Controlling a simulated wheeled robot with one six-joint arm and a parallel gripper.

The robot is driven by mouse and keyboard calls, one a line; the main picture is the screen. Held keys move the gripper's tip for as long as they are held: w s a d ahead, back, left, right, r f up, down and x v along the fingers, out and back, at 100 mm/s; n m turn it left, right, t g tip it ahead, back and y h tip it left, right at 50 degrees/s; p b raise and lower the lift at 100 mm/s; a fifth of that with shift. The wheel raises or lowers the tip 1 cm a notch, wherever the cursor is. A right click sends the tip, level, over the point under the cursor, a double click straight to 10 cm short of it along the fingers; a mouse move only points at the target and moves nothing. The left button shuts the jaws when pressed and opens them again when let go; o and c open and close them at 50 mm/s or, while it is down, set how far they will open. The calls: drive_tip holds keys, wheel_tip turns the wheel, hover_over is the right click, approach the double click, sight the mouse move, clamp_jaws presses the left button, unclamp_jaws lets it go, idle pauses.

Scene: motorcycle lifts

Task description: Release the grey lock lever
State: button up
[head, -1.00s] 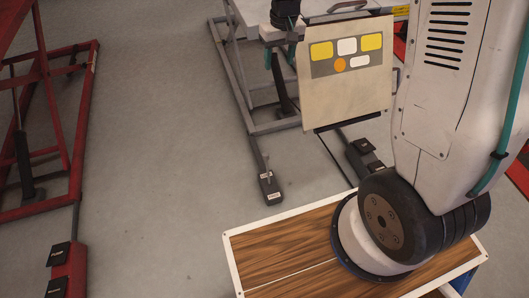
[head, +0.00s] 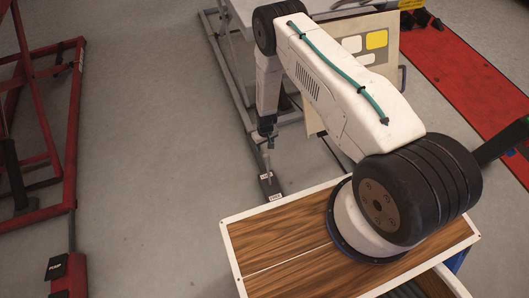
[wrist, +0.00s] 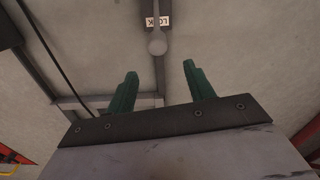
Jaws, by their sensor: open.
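The grey lock lever (wrist: 157,45) shows in the wrist view as a round knob beside a white LOCK label (wrist: 158,20). It lies beyond the fingertips, between their lines and left of centre. My gripper (wrist: 159,70) is open, with two green fingers apart and nothing between them. In the head view my gripper (head: 267,146) points down just above the dark pedal box (head: 271,188) at the end of the grey lift's bar. The lever is too small there to tell apart clearly from the gripper. I cannot tell whether they touch.
The grey lift frame (head: 222,75) runs behind my arm, with a beige panel (head: 384,62) beside it. A red lift (head: 68,140) with a PUMP pedal (head: 56,267) stands at left. Grey floor between the lifts is clear. A red strip (head: 450,80) lies at right.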

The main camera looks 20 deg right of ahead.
sight(265, 155)
drive_tip(key=f, duration=1.1)
drive_tip(key=shift+s+d, duration=0.15)
drive_tip(key=shift+s, duration=0.15)
drive_tip(key=shift+r, duration=0.1)
clamp_jaws()
